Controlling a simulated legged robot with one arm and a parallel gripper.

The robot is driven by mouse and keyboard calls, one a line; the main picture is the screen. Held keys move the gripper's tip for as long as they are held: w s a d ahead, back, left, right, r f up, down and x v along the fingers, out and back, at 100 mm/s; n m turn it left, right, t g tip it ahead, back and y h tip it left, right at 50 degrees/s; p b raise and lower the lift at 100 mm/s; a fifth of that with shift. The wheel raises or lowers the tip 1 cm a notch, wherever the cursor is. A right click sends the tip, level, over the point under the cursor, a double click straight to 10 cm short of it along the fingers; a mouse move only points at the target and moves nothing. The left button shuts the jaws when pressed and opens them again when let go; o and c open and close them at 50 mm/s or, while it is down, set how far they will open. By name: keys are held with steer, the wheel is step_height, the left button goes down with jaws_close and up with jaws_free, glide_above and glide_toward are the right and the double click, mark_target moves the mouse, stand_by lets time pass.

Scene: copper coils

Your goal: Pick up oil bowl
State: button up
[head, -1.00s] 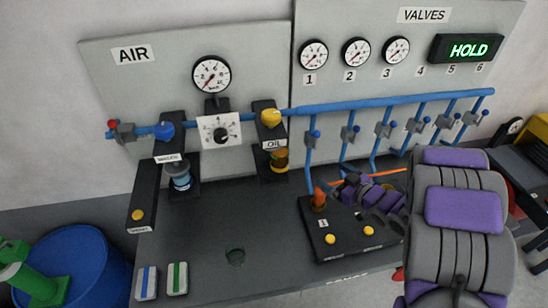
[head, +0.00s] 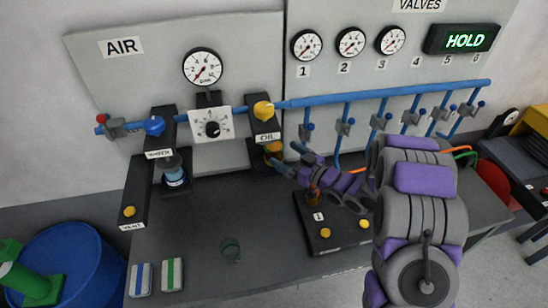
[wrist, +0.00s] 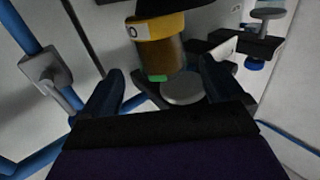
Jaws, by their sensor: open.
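The oil bowl (head: 274,149) is amber-brown with a yellow collar, under the block labelled OIL (head: 265,128) on the back panel. In the wrist view the oil bowl (wrist: 167,57) is upright, with a green patch low on its side. A dark housing covers its top. My gripper (wrist: 162,88) is open and empty. Its two dark fingertips point toward the bowl, one on each side in the picture; I see no contact. In the head view my gripper (head: 288,164) is just right of and below the bowl, partly hidden by my arm.
A round grey disc (wrist: 183,88) is below the bowl. The water bowl (head: 174,170) hangs to the left. Blue valve pipes (head: 345,122) stand close on the right.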

steer(key=shift+b+x, duration=0.5)
steer(key=shift+x, duration=3.4)
steer(key=shift+s+r, duration=0.1)
steer(key=shift+s, duration=0.05)
steer(key=c, duration=1.3)
steer(key=shift+r, duration=0.15)
